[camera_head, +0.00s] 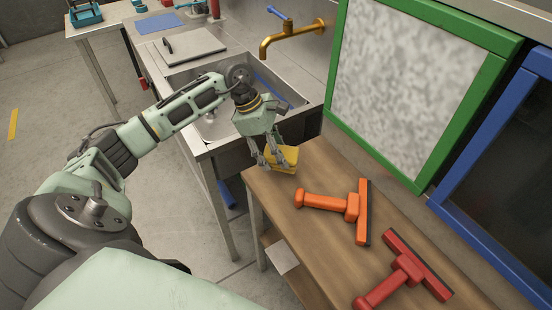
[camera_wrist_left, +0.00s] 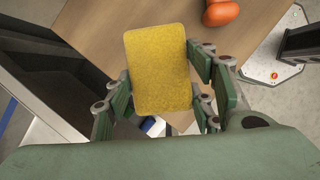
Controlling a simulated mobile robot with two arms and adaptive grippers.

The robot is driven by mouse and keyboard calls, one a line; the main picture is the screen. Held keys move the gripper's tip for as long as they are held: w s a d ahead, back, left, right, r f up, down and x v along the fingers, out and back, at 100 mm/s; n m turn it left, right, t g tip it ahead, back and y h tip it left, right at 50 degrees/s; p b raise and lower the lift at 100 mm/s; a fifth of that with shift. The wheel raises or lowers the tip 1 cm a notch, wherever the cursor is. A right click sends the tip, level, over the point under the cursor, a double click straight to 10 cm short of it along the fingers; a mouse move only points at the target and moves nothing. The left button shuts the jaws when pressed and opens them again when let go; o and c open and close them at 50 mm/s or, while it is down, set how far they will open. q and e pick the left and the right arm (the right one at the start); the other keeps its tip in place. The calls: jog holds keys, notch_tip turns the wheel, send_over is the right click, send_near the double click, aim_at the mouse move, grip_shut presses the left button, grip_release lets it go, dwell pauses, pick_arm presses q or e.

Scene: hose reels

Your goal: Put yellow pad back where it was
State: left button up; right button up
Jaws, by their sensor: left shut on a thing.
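The yellow pad (camera_head: 284,157) is a small yellow block at the far left corner of the wooden table (camera_head: 300,217). My left gripper (camera_head: 272,164) comes down on it from above and is shut on it. In the left wrist view the yellow pad (camera_wrist_left: 160,70) sits between the fingers of the left gripper (camera_wrist_left: 163,95), with the wooden table top behind it. Whether the pad touches the table cannot be told. The right gripper is not in view.
An orange squeegee (camera_head: 335,204) and a red squeegee (camera_head: 405,272) lie on the table. A metal sink (camera_head: 215,128) with a brass tap (camera_head: 290,36) adjoins the table. A green-framed panel (camera_head: 412,75) and a blue-framed panel (camera_head: 500,150) stand along the right.

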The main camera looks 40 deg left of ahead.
aim_at(276, 162)
pick_arm(q)
notch_tip(276, 162, down, 3)
jog(key=shift+f+p, duration=0.15)
jog(key=shift+p, duration=0.4)
jog(key=shift+f, duration=0.3)
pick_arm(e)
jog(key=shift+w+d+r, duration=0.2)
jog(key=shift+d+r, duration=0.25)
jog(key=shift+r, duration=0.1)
pick_arm(q)
jog(key=shift+f, duration=0.1)
jog(key=o, duration=0.7)
jog(key=shift+f, duration=0.1)
jog(key=o, duration=0.4)
jog(key=shift+o, duration=0.2)
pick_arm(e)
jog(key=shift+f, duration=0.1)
